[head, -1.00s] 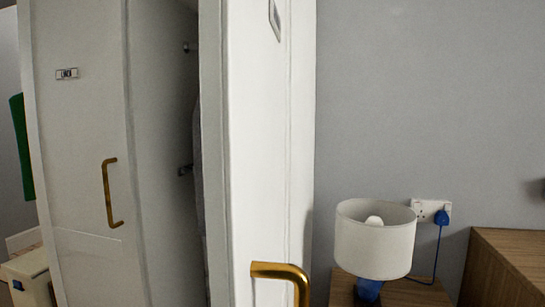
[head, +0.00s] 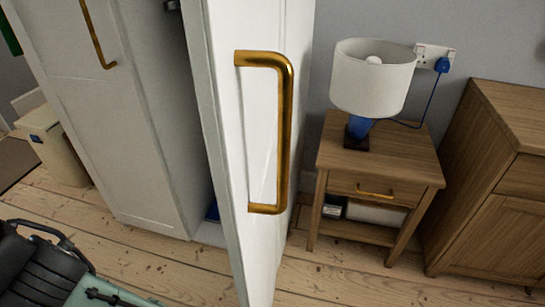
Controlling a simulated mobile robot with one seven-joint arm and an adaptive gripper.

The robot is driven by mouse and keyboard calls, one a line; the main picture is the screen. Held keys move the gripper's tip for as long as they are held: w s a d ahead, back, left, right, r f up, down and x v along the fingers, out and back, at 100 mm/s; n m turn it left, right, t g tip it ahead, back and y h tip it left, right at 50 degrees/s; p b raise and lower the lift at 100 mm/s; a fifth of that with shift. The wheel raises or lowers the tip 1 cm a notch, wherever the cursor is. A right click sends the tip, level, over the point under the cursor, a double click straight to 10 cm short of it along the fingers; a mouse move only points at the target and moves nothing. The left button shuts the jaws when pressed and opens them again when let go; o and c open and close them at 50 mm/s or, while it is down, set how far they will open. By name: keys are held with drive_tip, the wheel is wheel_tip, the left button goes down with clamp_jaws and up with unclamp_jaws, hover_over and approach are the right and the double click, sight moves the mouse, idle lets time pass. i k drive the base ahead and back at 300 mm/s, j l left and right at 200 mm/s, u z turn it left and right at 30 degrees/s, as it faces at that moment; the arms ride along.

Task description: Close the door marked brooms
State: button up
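A white wardrobe door (head: 232,130) stands open in the middle of the head view, swung out toward me, with its upper part cut off. A long brass handle (head: 284,130) is fixed upright on its face. A second white door (head: 110,120) at the left looks shut and has a brass handle (head: 97,33) of its own. No label is visible now, so I cannot read which door is marked brooms. My gripper is not in view.
A cream box (head: 52,145) stands far left. Floorboards (head: 150,255) are clear between.

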sight(244, 79)
drive_tip(key=k+z, duration=0.15)
drive_tip(key=k, duration=0.45)
drive_tip(key=j+z, duration=0.1)
drive_tip(key=z, duration=0.3)
drive_tip(key=j+z, duration=0.1)
drive_tip(key=z, duration=0.7)
drive_tip(key=k+j+z, duration=0.2)
drive_tip(key=j, duration=0.2)
